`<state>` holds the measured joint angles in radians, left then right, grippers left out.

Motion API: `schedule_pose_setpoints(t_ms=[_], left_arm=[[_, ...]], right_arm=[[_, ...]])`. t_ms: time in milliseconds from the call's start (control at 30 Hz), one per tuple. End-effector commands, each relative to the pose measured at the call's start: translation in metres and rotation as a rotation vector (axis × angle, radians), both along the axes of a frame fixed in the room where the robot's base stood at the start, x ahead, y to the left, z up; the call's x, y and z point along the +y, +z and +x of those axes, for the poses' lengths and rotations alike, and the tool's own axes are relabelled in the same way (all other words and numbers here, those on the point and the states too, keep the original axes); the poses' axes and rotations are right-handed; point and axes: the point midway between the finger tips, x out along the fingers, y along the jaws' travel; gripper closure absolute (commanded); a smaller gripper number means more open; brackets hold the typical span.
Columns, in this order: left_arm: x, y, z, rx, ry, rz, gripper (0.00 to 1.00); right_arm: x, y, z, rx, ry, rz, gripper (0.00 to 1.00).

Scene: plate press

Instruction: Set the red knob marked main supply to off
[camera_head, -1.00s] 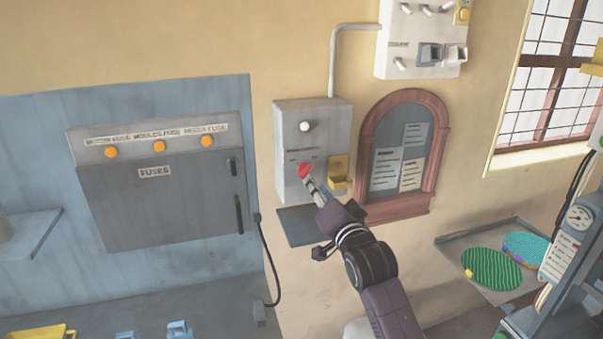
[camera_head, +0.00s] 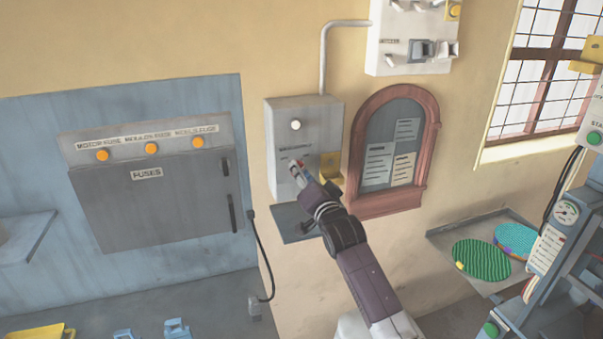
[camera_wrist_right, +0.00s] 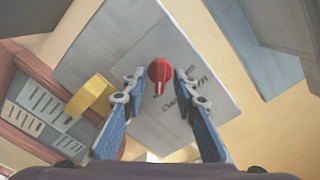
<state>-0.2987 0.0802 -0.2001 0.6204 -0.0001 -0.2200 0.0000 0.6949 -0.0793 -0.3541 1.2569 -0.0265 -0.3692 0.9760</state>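The red knob (camera_wrist_right: 159,71) is on the front of a grey wall box (camera_head: 282,137). In the right wrist view its pointer aims down in the picture, and dark lettering beside it is only partly readable. My right gripper (camera_wrist_right: 158,78) is open, with one blue-padded finger on each side of the knob. Gaps show between the fingers and the knob, though I cannot judge the depth. In the head view my right gripper (camera_head: 296,166) covers most of the knob. My left gripper is in neither current view.
A yellow block (camera_head: 330,166) sits on the box right of the knob, close to my gripper. A white round button (camera_head: 295,125) is above. A grey shelf (camera_head: 292,222) is below, and a red-framed notice board (camera_head: 430,140) stands to the right.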

Motion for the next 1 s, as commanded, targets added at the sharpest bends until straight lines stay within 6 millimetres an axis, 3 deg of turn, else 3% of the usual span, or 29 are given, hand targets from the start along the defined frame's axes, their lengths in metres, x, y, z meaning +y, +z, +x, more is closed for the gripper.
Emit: schedule_pose_setpoints(t_ms=[133, 400, 767, 1000], left_arm=[[0.0003, -0.0002, -0.0014, 0.002, 0.0, 0.0, 0.6], [0.0004, -0.0003, -0.002, 0.003, 0.001, 0.001, 0.6], [0.0004, -0.0007, -0.0022, 0.003, 0.001, 0.001, 0.6], [0.0003, -0.0024, -0.0022, 0.003, 0.0, 0.001, 0.6]], right_arm=[[0.0001, -0.0001, -0.0001, 0.0, 0.0, 0.0, 0.73], [-0.0001, -0.0004, -0.0002, 0.0, 0.0, 0.0, 1.0], [-0.0003, -0.0006, -0.0002, -0.006, 0.0, -0.024, 1.0], [-0.0002, -0.0011, -0.0001, -0.042, 0.0, -0.135, 1.0]])
